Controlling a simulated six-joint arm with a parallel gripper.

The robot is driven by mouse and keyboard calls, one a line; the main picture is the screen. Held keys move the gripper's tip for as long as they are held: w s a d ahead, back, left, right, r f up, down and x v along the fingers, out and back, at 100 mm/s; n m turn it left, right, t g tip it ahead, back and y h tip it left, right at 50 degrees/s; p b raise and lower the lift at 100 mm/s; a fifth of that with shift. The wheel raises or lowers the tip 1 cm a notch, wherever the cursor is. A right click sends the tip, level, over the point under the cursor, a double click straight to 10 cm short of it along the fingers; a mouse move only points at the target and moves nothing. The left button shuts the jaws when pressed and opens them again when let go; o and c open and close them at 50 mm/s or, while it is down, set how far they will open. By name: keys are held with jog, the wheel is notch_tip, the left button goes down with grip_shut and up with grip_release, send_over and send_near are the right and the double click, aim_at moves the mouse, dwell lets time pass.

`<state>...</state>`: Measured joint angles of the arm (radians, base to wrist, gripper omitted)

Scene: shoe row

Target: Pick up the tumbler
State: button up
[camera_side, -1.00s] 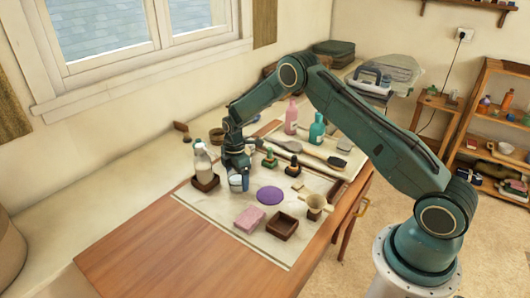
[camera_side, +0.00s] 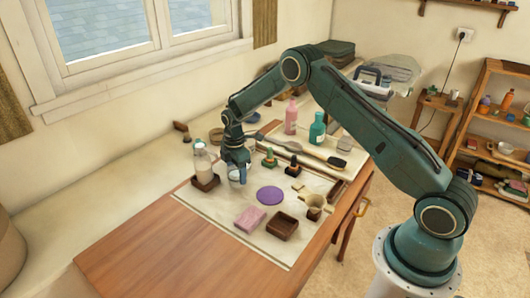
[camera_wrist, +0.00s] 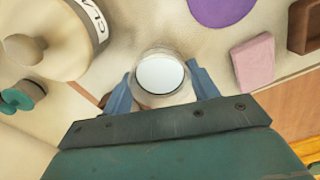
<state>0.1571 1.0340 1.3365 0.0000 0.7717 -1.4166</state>
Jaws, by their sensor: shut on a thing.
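The tumbler is a small, pale, round cup with a white inside (camera_wrist: 160,75); it also shows in the side view (camera_side: 234,175), partly hidden by my fingers. My gripper (camera_wrist: 160,88) is shut on it, with one blue finger on each side. In the side view my gripper (camera_side: 240,178) points down and holds the tumbler upright, apparently a little above the pale mat (camera_side: 212,212).
A purple disc (camera_side: 269,195), a pink block (camera_side: 249,219) and a brown box (camera_side: 282,226) lie nearer the front. Dark-based stamps (camera_side: 269,160) stand to the right.

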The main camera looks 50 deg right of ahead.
notch_tip(320, 180, up, 18)
dwell(0.5)
jog(key=shift+s+d, duration=0.1)
dwell(0.5)
